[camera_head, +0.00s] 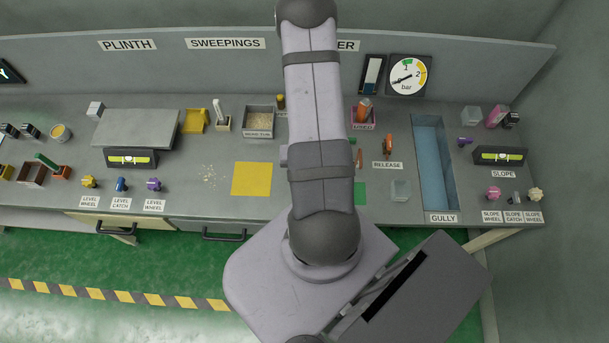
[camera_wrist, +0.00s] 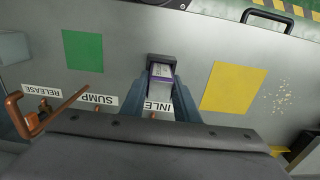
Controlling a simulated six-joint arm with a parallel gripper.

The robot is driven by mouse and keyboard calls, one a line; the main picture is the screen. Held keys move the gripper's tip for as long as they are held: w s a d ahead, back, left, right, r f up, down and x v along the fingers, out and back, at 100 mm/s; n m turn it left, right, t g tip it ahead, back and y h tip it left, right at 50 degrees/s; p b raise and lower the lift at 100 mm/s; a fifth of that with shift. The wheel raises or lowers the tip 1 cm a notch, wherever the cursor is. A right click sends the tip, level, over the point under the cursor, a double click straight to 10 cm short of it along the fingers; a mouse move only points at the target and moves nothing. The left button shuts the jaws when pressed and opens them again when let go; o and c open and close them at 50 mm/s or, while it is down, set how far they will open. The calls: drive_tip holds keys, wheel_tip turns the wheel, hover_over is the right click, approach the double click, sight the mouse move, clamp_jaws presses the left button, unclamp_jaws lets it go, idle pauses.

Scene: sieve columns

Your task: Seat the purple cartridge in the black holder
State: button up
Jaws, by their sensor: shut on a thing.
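In the head view my own arm hides the gripper, the cartridge and the holder.
A green square (camera_wrist: 83,51) and a yellow square (camera_wrist: 233,87) flank the holder on the grey bench. Spilled grains (camera_wrist: 284,97) lie beyond the yellow square.

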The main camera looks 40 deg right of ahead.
drive_tip(key=o, duration=1.1)
drive_tip(key=shift+f, duration=0.1)
wheel_tip(320, 180, up, 12)
drive_tip(key=a+r+n, duration=0.9)
drive_tip(key=a+r, duration=0.4)
drive_tip(key=a, duration=0.4)
drive_tip(key=shift+s, duration=0.2)
drive_tip(key=shift+r, duration=0.1)
